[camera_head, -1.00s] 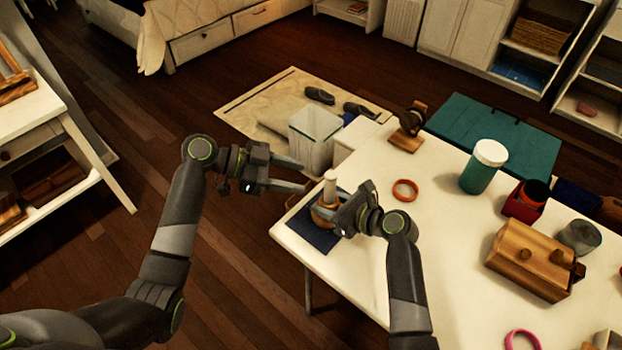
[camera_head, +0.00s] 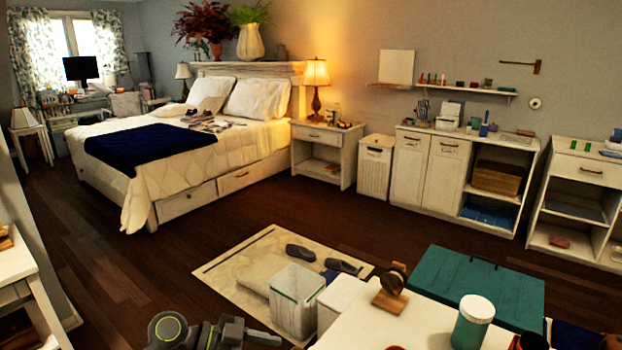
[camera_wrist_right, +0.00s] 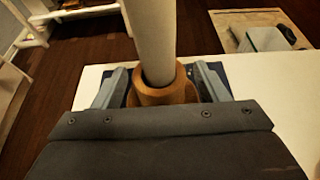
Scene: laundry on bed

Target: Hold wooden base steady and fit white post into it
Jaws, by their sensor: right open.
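In the right wrist view, the white post (camera_wrist_right: 153,40) stands roughly upright with its lower end inside the round opening of the wooden base (camera_wrist_right: 165,96). Its top is cut off by the frame edge, and how deep it sits is hidden. My right gripper (camera_wrist_right: 160,84) is open, with one finger on each side of the wooden base. The finger tips show small gaps to it, but contact lower down is hidden. In the head view, my left gripper (camera_head: 262,337) shows only partly at the bottom edge; its jaw opening cannot be made out. Base and post are outside the head view.
A dark blue mat (camera_wrist_right: 220,72) lies under the base on the white table (camera_wrist_right: 270,105). In the head view, a headphone-like item on a wooden stand (camera_head: 391,288), a green jar with white lid (camera_head: 472,322), a teal chest (camera_head: 490,275) and a white bin (camera_head: 296,300) are near.

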